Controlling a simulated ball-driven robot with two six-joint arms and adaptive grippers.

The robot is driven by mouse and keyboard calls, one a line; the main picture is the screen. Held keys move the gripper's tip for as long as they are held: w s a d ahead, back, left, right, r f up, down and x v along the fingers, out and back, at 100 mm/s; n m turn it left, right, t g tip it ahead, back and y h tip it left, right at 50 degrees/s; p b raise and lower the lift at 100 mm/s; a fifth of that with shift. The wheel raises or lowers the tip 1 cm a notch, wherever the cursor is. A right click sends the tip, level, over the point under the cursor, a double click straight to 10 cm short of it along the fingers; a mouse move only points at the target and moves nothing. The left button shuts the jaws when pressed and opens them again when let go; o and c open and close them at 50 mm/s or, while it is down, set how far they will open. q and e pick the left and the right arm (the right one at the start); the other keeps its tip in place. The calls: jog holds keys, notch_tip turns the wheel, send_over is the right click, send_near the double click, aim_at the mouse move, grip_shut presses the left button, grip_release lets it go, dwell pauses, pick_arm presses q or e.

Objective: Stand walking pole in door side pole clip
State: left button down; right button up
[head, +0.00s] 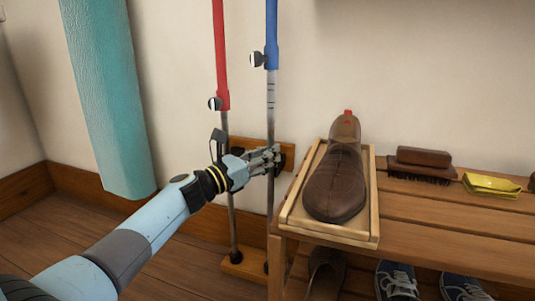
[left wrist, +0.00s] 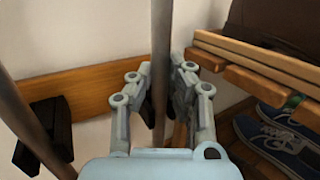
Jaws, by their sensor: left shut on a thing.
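A blue-topped walking pole (head: 271,105) with a grey lower shaft stands upright near the wall. My left gripper (head: 268,159) is shut on its grey shaft, beside the wall rail; the left wrist view shows the shaft (left wrist: 161,60) between the fingers (left wrist: 158,88). A red-topped walking pole (head: 221,60) stands upright just to the left. The wooden wall rail (head: 254,142) carries dark clips. The left clip (left wrist: 42,132) shows behind the red pole's shaft in the wrist view; the other is mostly hidden by my fingers. I cannot tell whether the blue pole is seated in it.
A wooden floor block (head: 240,268) lies at the poles' feet. A slatted bench (head: 440,225) stands close on the right, with a brown shoe (head: 336,185) in a tray, a brush (head: 422,165) and a yellow cloth (head: 491,186). A teal roll (head: 108,95) leans at left.

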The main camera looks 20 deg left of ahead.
pick_arm(q)
jog(key=shift+s+f, duration=0.1)
jog(key=shift+f, duration=0.25)
jog(key=c, duration=1.5)
grip_release()
jog(key=shift+o, duration=1.4)
jog(key=shift+r, duration=0.15)
jog(key=v, duration=1.2)
